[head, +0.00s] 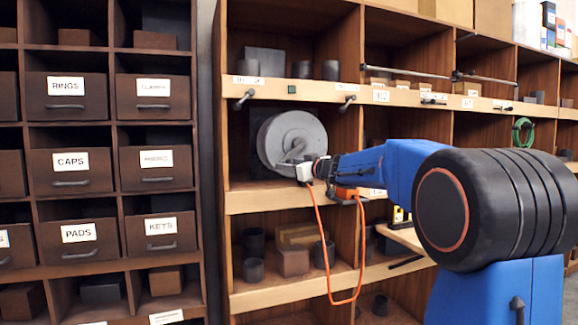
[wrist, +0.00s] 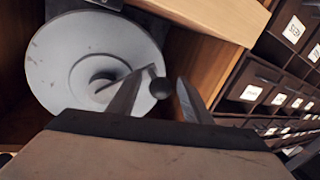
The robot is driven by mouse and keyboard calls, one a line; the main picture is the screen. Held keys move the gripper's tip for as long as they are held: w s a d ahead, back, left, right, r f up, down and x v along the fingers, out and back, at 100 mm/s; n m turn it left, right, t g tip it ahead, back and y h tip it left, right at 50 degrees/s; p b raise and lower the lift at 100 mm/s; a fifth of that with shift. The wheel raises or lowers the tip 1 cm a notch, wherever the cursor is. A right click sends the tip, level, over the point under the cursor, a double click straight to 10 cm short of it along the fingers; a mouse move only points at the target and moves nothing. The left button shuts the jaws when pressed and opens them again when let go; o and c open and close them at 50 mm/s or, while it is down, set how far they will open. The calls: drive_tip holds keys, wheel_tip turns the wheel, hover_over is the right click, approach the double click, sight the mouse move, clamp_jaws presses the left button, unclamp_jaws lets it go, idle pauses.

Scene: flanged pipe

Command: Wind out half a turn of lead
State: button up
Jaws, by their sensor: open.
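A round grey reel (head: 278,140) stands in an upper compartment of the wooden shelving, its flat face towards me. In the wrist view the reel (wrist: 65,50) fills the upper left, with a crank arm running from its hub to a dark round knob (wrist: 160,88). My gripper (wrist: 161,79) is open, with one finger on each side of the knob; I cannot tell whether either finger touches it. In the head view my gripper is small in front of the reel's lower right, and its fingers are hard to make out.
An orange cord (head: 319,235) hangs in a loop below my wrist, in front of the lower shelf. The wooden divider (head: 342,120) and shelf edge (head: 260,198) bound the compartment. Labelled drawers (head: 65,172) stand at the left. Grey cylinders (head: 254,270) sit below.

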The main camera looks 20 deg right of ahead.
clamp_jaws()
drive_tip(key=shift+f, duration=0.1)
idle(0.3)
drive_tip(key=d+f+n+g+h, duration=0.2)
drive_tip(key=d+n+h, duration=0.2)
drive_tip(key=d+n, duration=0.7)
drive_tip(key=shift+n+g, duration=0.4)
drive_tip(key=shift+n, duration=0.1)
drive_tip(key=shift+d+f, duration=0.1)
drive_tip(key=shift+d, duration=0.05)
idle(0.5)
